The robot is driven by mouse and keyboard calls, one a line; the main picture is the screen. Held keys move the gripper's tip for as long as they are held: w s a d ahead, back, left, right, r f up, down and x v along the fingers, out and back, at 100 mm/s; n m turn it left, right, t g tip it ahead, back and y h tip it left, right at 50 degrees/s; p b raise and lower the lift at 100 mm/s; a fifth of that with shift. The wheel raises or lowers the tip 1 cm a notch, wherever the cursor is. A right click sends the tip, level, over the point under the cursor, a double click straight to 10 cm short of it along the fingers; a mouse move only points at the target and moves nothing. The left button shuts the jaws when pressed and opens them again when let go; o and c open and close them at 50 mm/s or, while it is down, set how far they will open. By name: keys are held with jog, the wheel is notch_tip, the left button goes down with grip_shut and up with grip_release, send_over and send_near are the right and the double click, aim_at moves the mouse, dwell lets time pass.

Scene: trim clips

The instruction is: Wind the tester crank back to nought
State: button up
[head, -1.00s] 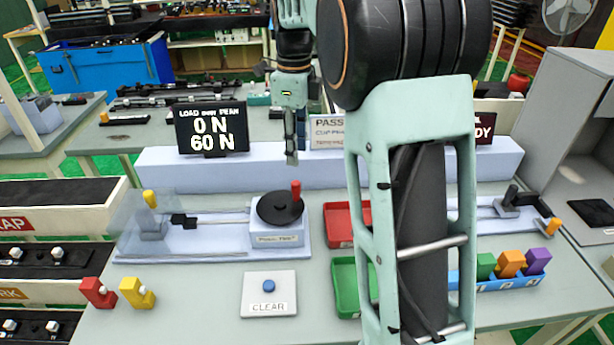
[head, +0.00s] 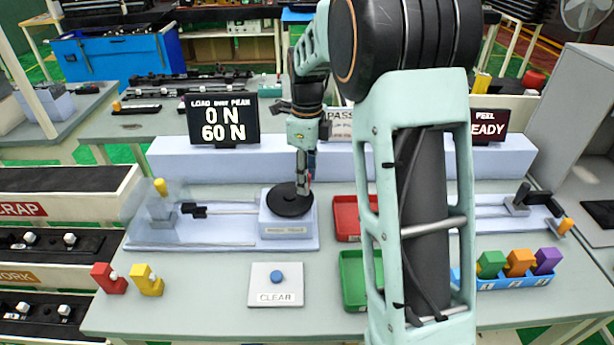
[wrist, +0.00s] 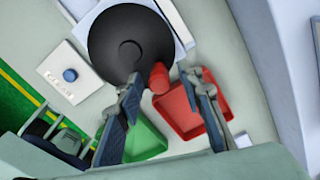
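The tester crank is a black disc (head: 290,200) on a pale blue block marked with a label, at the right end of the tester bed (head: 215,238). In the wrist view the disc (wrist: 125,45) has a red upright handle (wrist: 159,77) near its rim. My gripper (head: 303,188) points down over the right part of the disc. In the wrist view my gripper (wrist: 165,88) is open, with the red handle between its fingertips and gaps visible on both sides. In the head view the fingers mostly hide the handle. The display (head: 223,120) reads load 0 N, peak 60 N.
A red tray (head: 346,220) and a green tray (head: 354,283) lie right of the crank. A CLEAR button plate (head: 275,297) stands in front. Red (head: 108,278) and yellow (head: 148,280) clips stand at the front left. A clear guard covers the tester's left end.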

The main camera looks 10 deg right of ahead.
jog(key=shift+c, duration=0.4)
grip_shut()
jog(key=shift+w+r+n, duration=0.1)
jog(key=shift+n, duration=0.2)
